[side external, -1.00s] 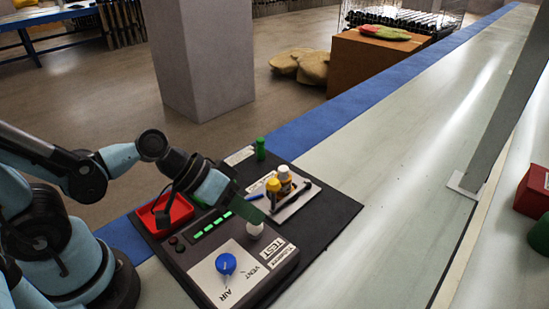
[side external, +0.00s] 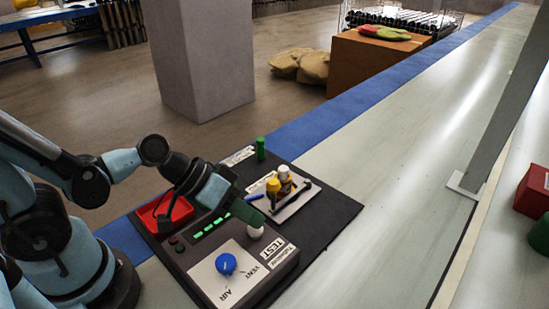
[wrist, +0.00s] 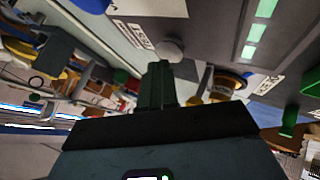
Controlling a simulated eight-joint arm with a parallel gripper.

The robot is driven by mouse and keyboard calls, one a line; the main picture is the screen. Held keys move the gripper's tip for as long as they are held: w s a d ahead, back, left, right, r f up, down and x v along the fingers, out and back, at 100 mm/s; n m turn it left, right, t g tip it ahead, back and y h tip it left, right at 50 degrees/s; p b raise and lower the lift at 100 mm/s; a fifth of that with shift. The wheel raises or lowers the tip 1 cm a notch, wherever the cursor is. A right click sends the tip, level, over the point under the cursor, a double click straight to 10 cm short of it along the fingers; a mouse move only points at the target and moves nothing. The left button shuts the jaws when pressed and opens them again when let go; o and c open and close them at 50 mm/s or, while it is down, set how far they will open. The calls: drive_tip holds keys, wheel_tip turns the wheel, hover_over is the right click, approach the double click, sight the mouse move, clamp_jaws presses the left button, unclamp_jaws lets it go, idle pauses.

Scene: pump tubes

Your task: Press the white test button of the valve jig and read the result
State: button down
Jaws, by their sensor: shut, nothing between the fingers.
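The valve jig (side external: 200,268) is a dark box with a light panel on the black mat. Its white test button (side external: 255,233) is a round cap beside the TEST label (side external: 270,243). The button also shows in the wrist view (wrist: 170,49), just beyond the fingertips. My gripper (side external: 261,222) is shut and empty, its green fingers slanting down to just behind the button. I cannot tell whether they touch it. In the wrist view the closed fingers (wrist: 158,70) point towards the button. Several green bars (side external: 208,229) are lit on the jig's display; two dark red lamps (side external: 177,244) sit beside it.
A blue knob (side external: 226,264) stands on the jig panel by the AIR and VENT labels.

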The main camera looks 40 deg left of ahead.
idle(0.5)
drive_tip(key=shift+r, duration=0.55)
wheel_tip(320, 180, up, 6)
drive_tip(key=shift+f, duration=0.1)
idle(0.6)
idle(0.4)
drive_tip(key=w+a+t+y, duration=0.1)
drive_tip(key=a+y, duration=0.5)
drive_tip(key=a, duration=0.5)
drive_tip(key=shift+w+a+n+y, duration=0.3)
drive_tip(key=shift+w+y, duration=0.1)
drive_tip(key=c, duration=1.8)
unclamp_jaws()
